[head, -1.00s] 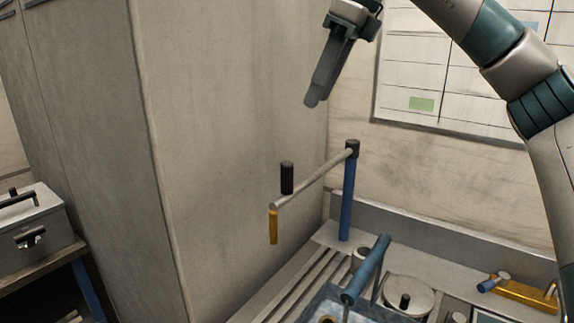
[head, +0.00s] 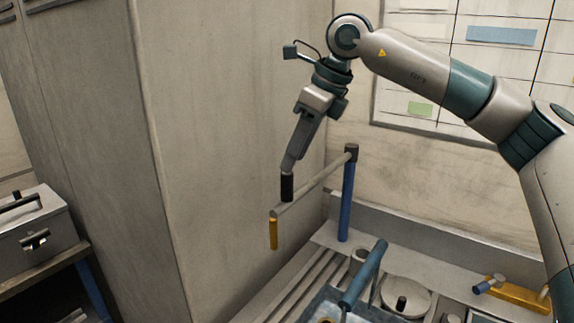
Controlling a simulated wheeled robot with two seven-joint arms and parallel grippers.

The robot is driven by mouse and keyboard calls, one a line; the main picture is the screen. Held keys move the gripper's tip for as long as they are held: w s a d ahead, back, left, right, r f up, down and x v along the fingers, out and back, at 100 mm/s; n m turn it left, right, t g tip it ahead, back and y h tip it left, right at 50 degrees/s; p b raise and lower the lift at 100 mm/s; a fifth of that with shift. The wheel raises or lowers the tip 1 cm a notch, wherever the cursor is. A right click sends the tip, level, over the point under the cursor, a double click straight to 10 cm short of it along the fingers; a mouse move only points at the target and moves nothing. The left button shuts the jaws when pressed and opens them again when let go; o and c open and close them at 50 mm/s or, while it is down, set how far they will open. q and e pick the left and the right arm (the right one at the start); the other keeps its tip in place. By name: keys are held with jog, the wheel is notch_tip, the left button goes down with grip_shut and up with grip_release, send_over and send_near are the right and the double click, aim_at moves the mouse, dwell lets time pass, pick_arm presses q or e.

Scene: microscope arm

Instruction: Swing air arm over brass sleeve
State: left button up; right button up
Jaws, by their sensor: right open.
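The air arm is a grey bar (head: 315,187) on a blue post (head: 347,205). It reaches out to the left and toward me. Its free end carries an upright black knob (head: 287,188) on top and a yellow-brass nozzle (head: 274,233) hanging below. My right gripper (head: 288,166) points down with its fingertips at the top of the black knob. It is open; whether the fingers straddle the knob or only overlap it in the picture, I cannot tell. A brass ring (head: 328,321), possibly the brass sleeve, is cut off by the bottom edge. My left gripper is out of view.
A round grey lid with a black knob (head: 402,303) and a brass bar (head: 518,294) lie to the right. A tall grey cabinet (head: 235,150) stands close on the left.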

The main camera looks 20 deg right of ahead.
jog(key=shift+p+x, duration=0.85)
jog(key=shift+x, duration=1.9)
grip_shut()
jog(key=shift+s+d, duration=0.1)
